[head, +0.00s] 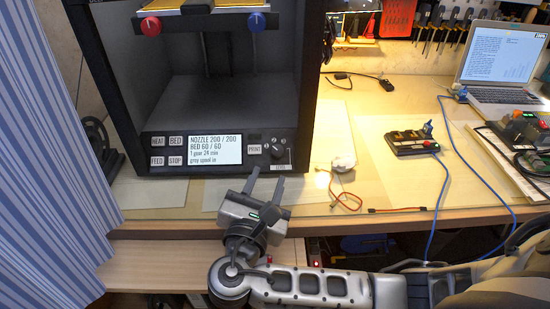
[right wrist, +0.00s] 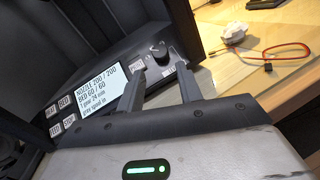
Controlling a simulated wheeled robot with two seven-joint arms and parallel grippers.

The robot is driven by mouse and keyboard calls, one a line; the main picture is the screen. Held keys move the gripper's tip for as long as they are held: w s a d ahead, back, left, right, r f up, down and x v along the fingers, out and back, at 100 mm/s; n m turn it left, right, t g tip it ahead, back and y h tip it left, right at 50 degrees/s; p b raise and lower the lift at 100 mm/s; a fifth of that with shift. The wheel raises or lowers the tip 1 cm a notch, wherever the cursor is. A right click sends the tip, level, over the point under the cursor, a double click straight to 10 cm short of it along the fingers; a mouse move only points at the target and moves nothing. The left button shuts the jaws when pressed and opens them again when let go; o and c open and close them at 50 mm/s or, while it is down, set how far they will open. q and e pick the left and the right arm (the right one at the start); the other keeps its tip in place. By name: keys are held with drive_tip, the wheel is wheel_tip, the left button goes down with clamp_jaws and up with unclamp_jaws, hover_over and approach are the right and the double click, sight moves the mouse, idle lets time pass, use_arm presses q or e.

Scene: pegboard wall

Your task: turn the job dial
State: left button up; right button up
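The job dial (head: 278,150) is a dark round knob at the right end of the black 3D printer's (head: 310,100) front panel. It also shows in the right wrist view (right wrist: 158,50), just beyond and between the fingertips. My right gripper (head: 267,177) is open and empty in front of the panel, below the dial. Its two fingers are apart and point toward the panel; it also shows in the right wrist view (right wrist: 160,68). The fingers appear clear of the dial. A lit screen (head: 214,150) reads nozzle 200/200 and bed 60/60. My left gripper is out of view.
The PRINT button (head: 254,149) is just left of the dial, with HEAT, BED, FEED and STOP further left. A red cable (head: 347,200) and white part (head: 343,162) lie to the right. A striped curtain (head: 50,150) hangs at the left.

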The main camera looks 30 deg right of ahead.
sight(277, 152)
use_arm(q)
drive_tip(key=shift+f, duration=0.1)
use_arm(e)
drive_tip(key=x, duration=0.7)
drive_tip(key=shift+w+d, duration=0.2)
drive_tip(key=c, duration=0.7)
drive_tip(key=p, duration=0.1)
drive_tip(key=n+t+p, duration=0.1)
drive_tip(key=shift+s+d+r+n+y+p, duration=0.1)
drive_tip(key=shift+r+n+y+p, duration=0.2)
drive_tip(key=shift+y, duration=0.1)
drive_tip(key=shift+f+n+t+y+p, duration=0.15)
drive_tip(key=shift+n+t+y+p, duration=0.25)
drive_tip(key=shift+n+p, duration=0.45)
drive_tip(key=shift+f+n+y, duration=0.25)
drive_tip(key=shift+y, duration=0.15)
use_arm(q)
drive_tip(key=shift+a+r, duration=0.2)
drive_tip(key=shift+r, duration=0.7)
